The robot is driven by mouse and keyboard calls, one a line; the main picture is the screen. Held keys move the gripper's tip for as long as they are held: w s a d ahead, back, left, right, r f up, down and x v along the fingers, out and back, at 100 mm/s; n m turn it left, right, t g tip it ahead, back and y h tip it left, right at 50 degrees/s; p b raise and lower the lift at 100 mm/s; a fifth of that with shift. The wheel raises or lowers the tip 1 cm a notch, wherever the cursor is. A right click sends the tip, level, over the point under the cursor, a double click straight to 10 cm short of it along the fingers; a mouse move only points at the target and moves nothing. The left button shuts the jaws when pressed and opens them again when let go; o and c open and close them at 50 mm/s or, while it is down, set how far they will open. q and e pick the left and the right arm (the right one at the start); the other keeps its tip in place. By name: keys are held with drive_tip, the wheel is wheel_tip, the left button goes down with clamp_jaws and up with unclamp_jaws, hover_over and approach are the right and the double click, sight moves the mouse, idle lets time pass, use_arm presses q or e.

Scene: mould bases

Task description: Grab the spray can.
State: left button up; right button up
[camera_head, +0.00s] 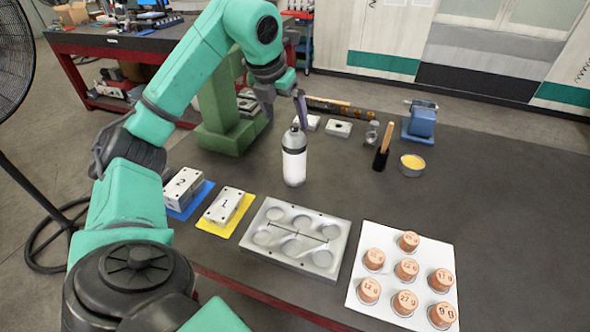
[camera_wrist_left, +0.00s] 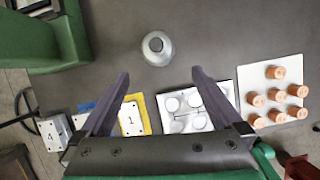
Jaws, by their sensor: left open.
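The spray can (camera_head: 294,160) is a white cylinder with a grey shoulder and a dark top. It stands upright on the dark table, behind the grey mould plate. In the left wrist view the can (camera_wrist_left: 157,48) is seen from above, beyond the fingertips and roughly between their lines. My left gripper (camera_head: 284,108) is above the can's top in the head view, one finger hanging near it. In the left wrist view the gripper (camera_wrist_left: 160,75) has its two dark fingers wide apart with nothing between them. My right gripper is not in view.
The mould plate (camera_head: 297,262), numbered blocks on blue (camera_head: 203,194) and yellow (camera_head: 240,215) mats, and a white sheet (camera_head: 358,290) with several copper pieces are in front. A brush (camera_head: 383,148), tin (camera_head: 412,165) and blue vise (camera_head: 421,122) stand behind right. The table's right side is clear.

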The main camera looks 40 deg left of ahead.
sight(295, 151)
use_arm(q)
drive_tip(key=p+x, duration=0.1)
drive_tip(key=x, duration=0.4)
drive_tip(key=p+x, duration=0.1)
drive_tip(key=x, duration=0.4)
drive_tip(key=s+x, duration=0.1)
drive_tip(key=x, duration=0.4)
drive_tip(key=shift+w+f+p, duration=0.15)
drive_tip(key=shift+f+p, duration=0.25)
drive_tip(key=shift+w+a+f, duration=0.1)
drive_tip(key=shift+f, duration=0.1)
drive_tip(key=shift+r, duration=0.1)
clamp_jaws()
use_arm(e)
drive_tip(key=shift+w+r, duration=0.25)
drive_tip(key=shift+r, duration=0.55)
use_arm(q)
drive_tip(key=shift+r, duration=0.1)
